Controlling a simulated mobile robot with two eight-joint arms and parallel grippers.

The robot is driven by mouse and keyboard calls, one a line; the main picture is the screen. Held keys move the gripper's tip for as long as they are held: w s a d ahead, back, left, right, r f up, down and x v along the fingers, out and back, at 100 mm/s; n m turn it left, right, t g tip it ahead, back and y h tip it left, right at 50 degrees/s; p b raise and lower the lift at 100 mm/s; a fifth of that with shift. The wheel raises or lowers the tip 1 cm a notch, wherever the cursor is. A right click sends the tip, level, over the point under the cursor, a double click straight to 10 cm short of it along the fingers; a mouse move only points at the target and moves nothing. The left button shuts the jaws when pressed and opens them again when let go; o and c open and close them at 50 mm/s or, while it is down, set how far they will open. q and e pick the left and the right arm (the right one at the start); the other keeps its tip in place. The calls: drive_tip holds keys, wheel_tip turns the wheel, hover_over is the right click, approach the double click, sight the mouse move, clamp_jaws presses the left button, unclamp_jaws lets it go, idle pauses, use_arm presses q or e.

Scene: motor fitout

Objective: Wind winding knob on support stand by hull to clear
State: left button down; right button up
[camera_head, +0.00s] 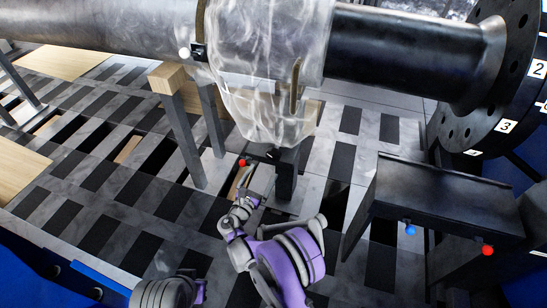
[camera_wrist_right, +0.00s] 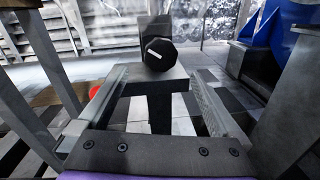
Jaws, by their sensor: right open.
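The winding knob (camera_wrist_right: 159,54) is a black faceted knob with a white mark, on the grey support stand (camera_wrist_right: 153,84). In the head view the stand's post (camera_head: 286,176) rises under the pale, translucent hull (camera_head: 268,65). My right gripper (camera_head: 250,180) is just in front of the stand. In the right wrist view its two fingers (camera_wrist_right: 158,98) are spread apart, with the knob ahead between them and a little above. I see no contact with the knob. The knob is too small and dark to make out surely in the head view. My left gripper does not show.
A red ball (camera_head: 242,162) is close to the left of my right gripper. A wood-topped trestle (camera_head: 180,115) stands left of the stand. A dark bench (camera_head: 440,195) with blue and red knobs stands right. A large numbered flange (camera_head: 495,90) is at the far right.

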sight(272, 157)
drive_tip(key=b+x, duration=0.1)
drive_tip(key=x, duration=0.9)
drive_tip(key=shift+w+d, duration=0.15)
drive_tip(key=shift+w, duration=0.15)
